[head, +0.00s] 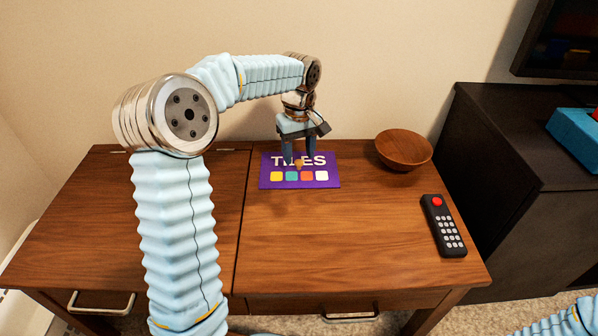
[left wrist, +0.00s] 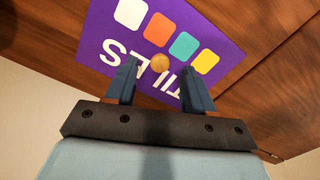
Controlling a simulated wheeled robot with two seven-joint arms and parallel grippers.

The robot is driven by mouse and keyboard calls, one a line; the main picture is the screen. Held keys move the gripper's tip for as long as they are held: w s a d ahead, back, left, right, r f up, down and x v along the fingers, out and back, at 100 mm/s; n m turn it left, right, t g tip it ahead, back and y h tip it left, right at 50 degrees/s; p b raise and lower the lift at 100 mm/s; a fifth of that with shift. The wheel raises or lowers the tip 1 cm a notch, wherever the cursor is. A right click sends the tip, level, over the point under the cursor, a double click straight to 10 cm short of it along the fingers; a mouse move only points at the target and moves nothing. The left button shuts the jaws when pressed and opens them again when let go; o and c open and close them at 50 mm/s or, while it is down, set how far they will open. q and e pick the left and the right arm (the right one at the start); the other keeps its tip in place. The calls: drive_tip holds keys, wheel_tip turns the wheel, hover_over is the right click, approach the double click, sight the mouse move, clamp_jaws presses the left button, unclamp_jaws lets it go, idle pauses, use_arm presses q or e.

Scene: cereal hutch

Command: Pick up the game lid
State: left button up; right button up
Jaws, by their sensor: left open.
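The game lid (head: 298,184) is a flat purple panel with white "TILES" lettering and a row of yellow, teal, orange and white squares. It lies on the wooden desk top near the back wall. A small round tan knob (head: 299,164) sits on it. My left gripper (head: 299,156) points down over the lid. In the left wrist view the knob (left wrist: 160,62) shows between the two open, apart fingertips (left wrist: 160,70), with the lid (left wrist: 172,28) behind. I cannot tell how far the fingertips are above the lid. My right gripper is out of view.
A wooden bowl (head: 403,149) stands right of the lid. A black remote (head: 443,226) lies near the desk's right edge. A dark cabinet (head: 520,170) with a blue box (head: 575,135) stands at right. The desk top (head: 335,245) in front of the lid is clear.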

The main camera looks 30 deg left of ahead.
use_arm(q)
wheel_tip(320, 180, down, 2)
drive_tip(key=shift+f, duration=0.15)
clamp_jaws()
drive_tip(key=shift+r, duration=0.2)
